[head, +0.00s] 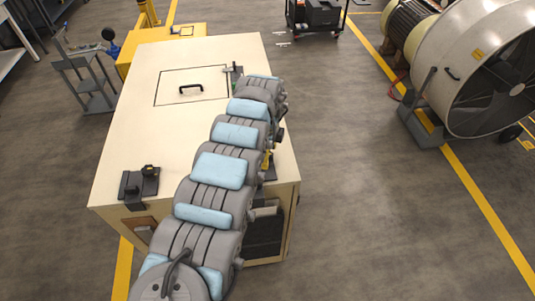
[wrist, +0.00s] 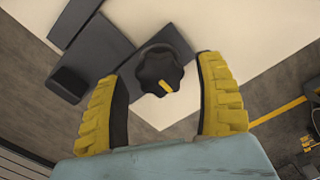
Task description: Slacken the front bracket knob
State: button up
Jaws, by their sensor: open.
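In the wrist view a black lobed knob (wrist: 159,66) with a yellow pointer mark sits on a dark bracket (wrist: 107,45) at the edge of a cream surface. My gripper (wrist: 161,74) is open, with one yellow-backed finger on each side of the knob. Gaps show between the fingers and the knob; I cannot tell the height difference. In the head view my arm reaches over the cream cabinet (head: 140,90), and yellow of my gripper (head: 267,159) shows by its right edge. A dark bracket part (head: 270,174) shows there; its knob is hidden by my arm.
Another dark bracket with a knob (head: 139,184) stands at the cabinet's front left corner. The top also has a hatch with a handle (head: 191,88) and a small fitting (head: 236,70) behind. A large fan (head: 478,75) stands to the right. Floor between is clear.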

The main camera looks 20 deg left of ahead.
jog(key=c, duration=1.2)
